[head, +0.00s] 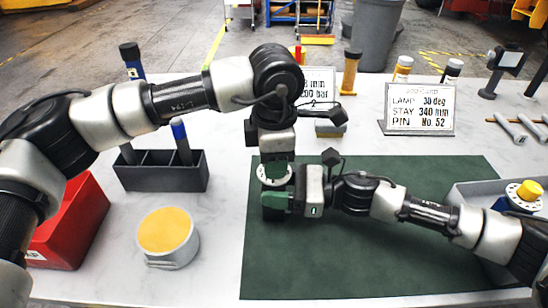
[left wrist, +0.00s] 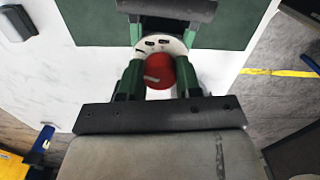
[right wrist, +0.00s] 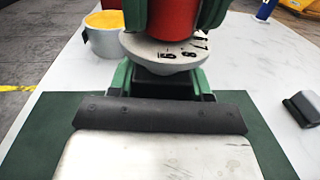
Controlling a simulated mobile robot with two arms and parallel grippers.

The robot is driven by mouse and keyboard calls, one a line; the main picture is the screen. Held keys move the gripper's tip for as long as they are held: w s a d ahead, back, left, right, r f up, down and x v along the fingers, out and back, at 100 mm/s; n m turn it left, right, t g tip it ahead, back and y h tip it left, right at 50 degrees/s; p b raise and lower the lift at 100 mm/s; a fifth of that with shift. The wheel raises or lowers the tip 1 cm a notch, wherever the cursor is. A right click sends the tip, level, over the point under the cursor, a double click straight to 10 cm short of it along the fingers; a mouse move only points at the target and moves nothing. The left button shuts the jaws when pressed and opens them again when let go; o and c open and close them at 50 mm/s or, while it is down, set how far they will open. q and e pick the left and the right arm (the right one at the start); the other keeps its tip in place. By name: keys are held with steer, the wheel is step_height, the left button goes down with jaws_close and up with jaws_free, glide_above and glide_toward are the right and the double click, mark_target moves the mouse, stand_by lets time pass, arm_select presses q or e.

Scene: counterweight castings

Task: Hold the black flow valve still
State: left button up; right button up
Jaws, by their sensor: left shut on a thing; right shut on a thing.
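The black flow valve stands at the left edge of the green mat (head: 380,245). Its dark body (right wrist: 160,84) shows between my right gripper's green fingers in the right wrist view. My right gripper (head: 276,203) comes in from the right and is shut on the body. Above it is a white numbered dial (head: 274,176), also in the left wrist view (left wrist: 176,46). A red knob (left wrist: 160,71) sits on the dial. My left gripper (head: 277,160) is above, pointing down, shut on the knob. The fingers hide much of the valve in the head view.
A dark divided holder (head: 160,180), a red bin (head: 75,225) and a yellow-topped round tin (head: 168,236) stand at left. A grey tray (head: 470,190) is at right. A sign card (head: 418,107) stands behind; another is partly hidden. The mat's front is clear.

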arm_select(q)
steer(key=shift+n, duration=1.2)
steer(key=o, duration=0.9)
steer(key=shift+o, duration=0.2)
step_height(320, 180, up, 12)
steer(key=shift+s, duration=0.15)
steer(key=shift+d, duration=0.1)
arm_select(e)
steer(key=o, duration=1.4)
steer(key=shift+c, duration=0.2)
